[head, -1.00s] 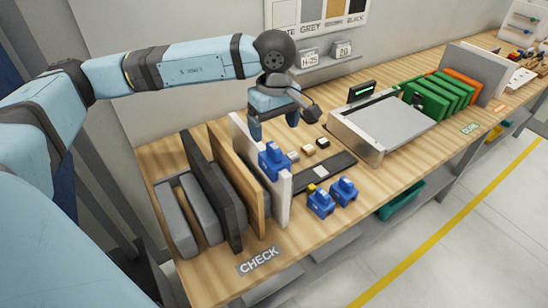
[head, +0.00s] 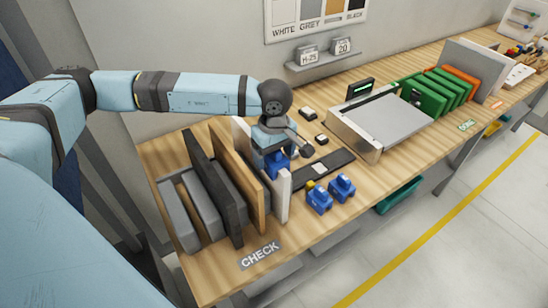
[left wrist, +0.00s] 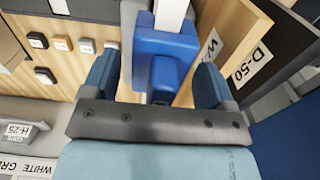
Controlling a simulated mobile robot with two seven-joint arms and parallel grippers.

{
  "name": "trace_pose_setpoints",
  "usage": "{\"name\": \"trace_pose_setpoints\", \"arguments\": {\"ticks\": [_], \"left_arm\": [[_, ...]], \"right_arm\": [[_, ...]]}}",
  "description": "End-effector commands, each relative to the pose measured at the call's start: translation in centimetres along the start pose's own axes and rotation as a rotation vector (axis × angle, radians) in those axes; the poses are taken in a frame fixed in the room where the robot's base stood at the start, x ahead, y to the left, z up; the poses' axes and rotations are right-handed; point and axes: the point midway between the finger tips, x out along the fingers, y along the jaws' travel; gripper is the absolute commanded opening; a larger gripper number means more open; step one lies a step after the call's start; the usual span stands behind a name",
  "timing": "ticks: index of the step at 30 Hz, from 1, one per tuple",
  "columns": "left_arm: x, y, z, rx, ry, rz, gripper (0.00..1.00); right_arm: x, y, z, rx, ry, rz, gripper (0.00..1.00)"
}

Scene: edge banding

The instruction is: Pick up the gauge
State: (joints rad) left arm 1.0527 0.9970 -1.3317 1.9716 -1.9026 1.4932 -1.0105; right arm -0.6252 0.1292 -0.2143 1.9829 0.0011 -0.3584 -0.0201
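A blue gauge (head: 279,164) sits over the top edge of a standing white panel (head: 284,202). In the left wrist view the gauge (left wrist: 165,60) lies between my left gripper's fingers, with a visible gap on the left side. My left gripper (head: 270,162) is open around it, pointing down, and partly hides it in the head view. The left wrist view also shows the two dark blue fingers of the gripper (left wrist: 157,82). Two similar blue pieces (head: 319,199) (head: 342,187) stand on the table to the right. My right gripper is not in view.
Grey, black and wooden panels (head: 252,185) stand in a row left of the white panel. A dark strip (head: 335,165) and small blocks (head: 308,113) lie to the right. A grey-topped machine (head: 385,125) and green panels (head: 440,95) are farther right.

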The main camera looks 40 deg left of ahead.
Motion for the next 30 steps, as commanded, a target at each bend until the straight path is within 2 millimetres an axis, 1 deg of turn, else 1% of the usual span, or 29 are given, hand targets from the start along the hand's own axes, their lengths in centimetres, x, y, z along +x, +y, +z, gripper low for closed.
{"name": "trace_pose_setpoints", "arguments": {"ticks": [1, 6, 7, 8, 15, 20, 23, 26, 30], "left_arm": [[0.0, 0.0, 0.0, 0.000, 0.000, 0.000, 0.67], [0.0, 0.0, 0.0, -0.001, 0.000, 0.000, 0.29], [0.0, 0.0, 0.0, -0.001, 0.000, 0.000, 0.29], [-0.1, 0.0, 0.0, -0.001, 0.000, 0.001, 0.24], [-0.2, 0.0, 0.0, -0.001, 0.000, 0.001, 0.24], [-1.1, 0.1, -0.1, -0.002, 0.001, 0.003, 0.24], [-2.5, 0.1, -0.1, -0.001, 0.000, 0.005, 0.24], [-4.4, 0.1, -0.1, -0.001, 0.001, 0.005, 0.24], [-8.0, 0.1, 0.0, 0.000, 0.001, 0.007, 0.24]], "right_arm": [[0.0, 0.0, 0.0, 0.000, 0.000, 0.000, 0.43], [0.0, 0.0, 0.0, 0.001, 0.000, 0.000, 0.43], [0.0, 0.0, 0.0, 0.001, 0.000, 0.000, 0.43], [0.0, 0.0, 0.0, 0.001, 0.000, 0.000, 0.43], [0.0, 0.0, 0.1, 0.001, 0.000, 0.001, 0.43], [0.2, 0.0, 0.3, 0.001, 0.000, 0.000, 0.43], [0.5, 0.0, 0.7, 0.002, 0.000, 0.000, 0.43], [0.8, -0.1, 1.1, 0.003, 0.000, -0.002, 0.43], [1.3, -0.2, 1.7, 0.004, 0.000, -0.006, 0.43]]}}
